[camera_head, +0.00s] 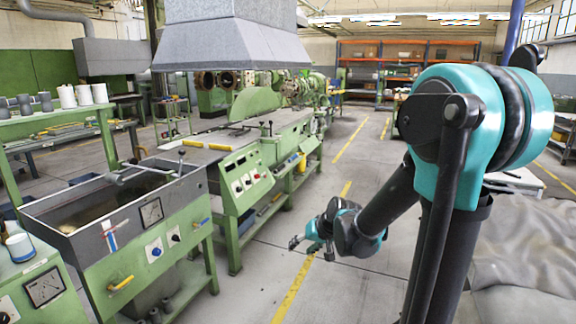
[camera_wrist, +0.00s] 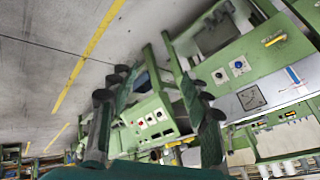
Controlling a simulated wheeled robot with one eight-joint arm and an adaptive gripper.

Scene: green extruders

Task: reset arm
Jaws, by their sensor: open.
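My gripper (camera_head: 312,246) hangs at the end of my teal and black arm, above the floor aisle in the middle of the head view. It is open, with nothing between its fingers. In the wrist view the two fingers of my gripper (camera_wrist: 160,108) stand apart. Green machine panels show behind and between them. My arm reaches from the right side of the head view down and left to the gripper.
A green extruder (camera_head: 245,180) and a water trough (camera_head: 120,215) stand left of my gripper. A cloth-like grey cover (camera_head: 525,255) lies at the right. Grey floor (camera_head: 350,285) with yellow lines is open around the gripper. Orange shelves (camera_head: 400,45) stand far back.

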